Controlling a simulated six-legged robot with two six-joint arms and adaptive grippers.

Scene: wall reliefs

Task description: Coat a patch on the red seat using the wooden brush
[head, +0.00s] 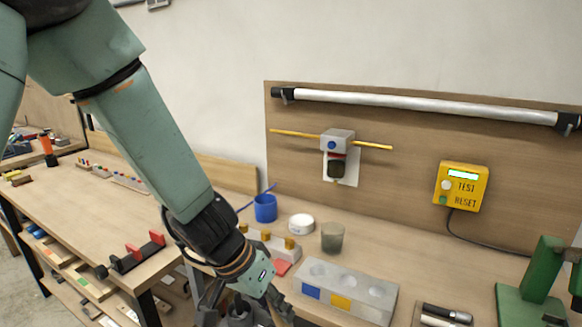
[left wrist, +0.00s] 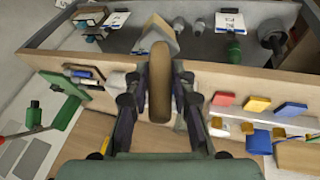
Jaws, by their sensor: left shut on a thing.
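My left gripper (head: 240,312) is at the bottom of the head view, partly cut off and in front of the bench. In the left wrist view its fingers (left wrist: 158,100) are shut on the wooden brush (left wrist: 160,82), whose rounded brown handle stands between them. A pale wedge shape beyond the handle may be part of the brush; I cannot tell. In the head view a small flat red piece (head: 282,267) lies just right of my left wrist, but I cannot tell if it is the red seat. My right gripper is not in view.
A grey block with round recesses (head: 378,291) carries blue and yellow squares. A blue cup (head: 265,207), a white round tub (head: 301,223) and a grey-green cup (head: 332,237) stand behind. A yellow test box (head: 461,187) hangs on the board. A green fixture (head: 540,282) stands at right.

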